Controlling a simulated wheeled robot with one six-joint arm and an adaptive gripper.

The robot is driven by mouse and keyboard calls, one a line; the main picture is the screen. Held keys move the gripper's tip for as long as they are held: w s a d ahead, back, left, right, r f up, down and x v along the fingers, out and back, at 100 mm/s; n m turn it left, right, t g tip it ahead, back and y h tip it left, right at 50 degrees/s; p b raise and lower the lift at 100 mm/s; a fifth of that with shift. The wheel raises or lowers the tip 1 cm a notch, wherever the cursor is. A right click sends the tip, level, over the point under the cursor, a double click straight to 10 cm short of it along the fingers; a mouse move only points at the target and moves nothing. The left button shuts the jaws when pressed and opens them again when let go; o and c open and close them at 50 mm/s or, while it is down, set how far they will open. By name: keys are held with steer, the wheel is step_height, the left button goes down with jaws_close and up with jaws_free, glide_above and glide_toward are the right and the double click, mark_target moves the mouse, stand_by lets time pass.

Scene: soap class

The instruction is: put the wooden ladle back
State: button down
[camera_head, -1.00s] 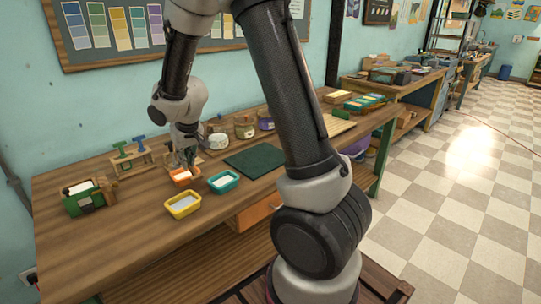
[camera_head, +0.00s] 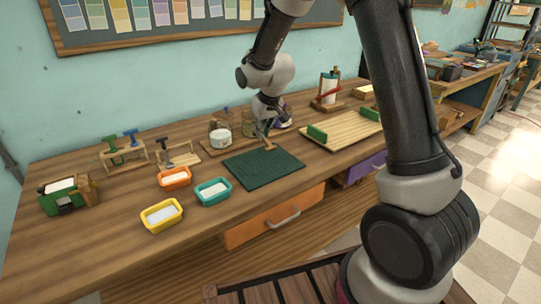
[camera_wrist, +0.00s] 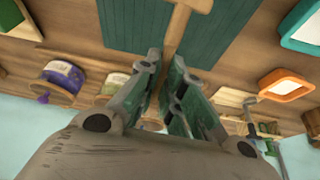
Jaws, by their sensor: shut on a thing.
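The wooden ladle (camera_wrist: 176,32) is pale wood and shows in the wrist view, its shaft running between my finger pads to a wider end at the top edge, partly cut off. My gripper (camera_wrist: 165,85) is shut on the shaft. In the head view my gripper (camera_head: 264,130) is low over the back edge of the dark green mat (camera_head: 262,170). The ladle is small there and partly hidden by my fingers; I cannot tell whether it touches the mat.
Orange (camera_head: 174,179), teal (camera_head: 214,194) and yellow (camera_head: 162,216) trays stand left of the mat. Jars (camera_head: 220,137) stand close behind my gripper. A tool rack (camera_head: 123,156) is at the back left. A slatted wooden board (camera_head: 342,130) lies to the right.

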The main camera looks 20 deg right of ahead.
step_height(320, 180, down, 8)
steer(key=shift+r, duration=0.1)
stand_by(0.4)
steer(key=c, duration=1.5)
jaws_free()
steer(key=shift+c, duration=0.2)
